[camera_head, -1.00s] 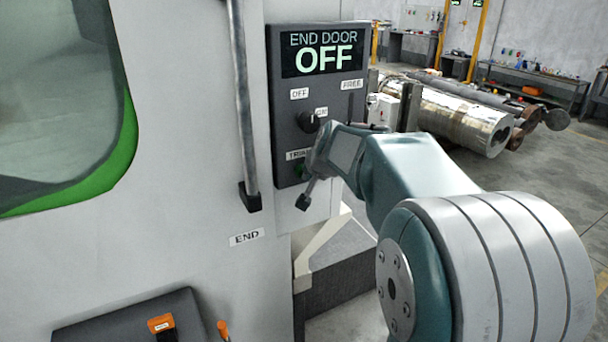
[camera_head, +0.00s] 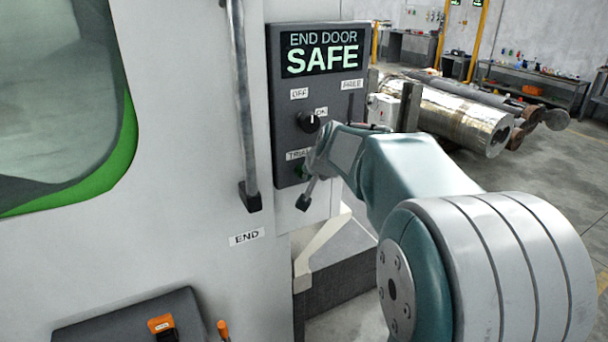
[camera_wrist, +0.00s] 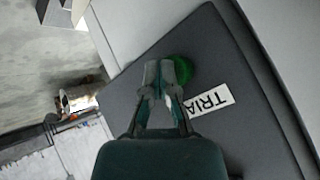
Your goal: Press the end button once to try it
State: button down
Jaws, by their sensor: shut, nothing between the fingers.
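The dark end-door panel (camera_head: 288,100) is on the machine's right side, its display (camera_head: 321,53) reading "END DOOR SAFE". A black knob (camera_head: 308,122) sits between the OFF and FREE labels. The green button (camera_head: 299,171) beside the TRIAL label (camera_head: 298,155) is mostly behind my gripper. In the wrist view the green button (camera_wrist: 183,70) lies at my fingertips, partly covered by them. My gripper (camera_wrist: 160,72) is shut with nothing in it, its tips at the button; I cannot tell whether they touch it. It also shows in the head view (camera_head: 305,186).
The END label (camera_head: 247,237) is below. A dark box with an orange latch (camera_head: 162,324) is at the lower left. Metal cylinders (camera_head: 465,110) lie in the right background.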

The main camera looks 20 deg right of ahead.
jog(key=shift+s, duration=0.7)
jog(key=s, duration=0.5)
jog(key=shift+d, duration=0.1)
dwell(0.7)
jog(key=s+a+f+n+g, duration=0.1)
jog(key=s+a+n, duration=0.1)
jog(key=s+a, duration=0.3)
jog(key=s+a+f+n+g, duration=0.1)
jog(key=s+a+f+n, duration=0.1)
jog(key=s, duration=0.8)
jog(key=s+a+f+n+g, duration=0.1)
jog(key=s+a+n, duration=0.3)
jog(key=s+a, duration=0.3)
jog(key=shift+s+a+f+y, duration=0.3)
jog(key=shift+s+a, duration=0.05)
jog(key=shift+s, duration=0.35)
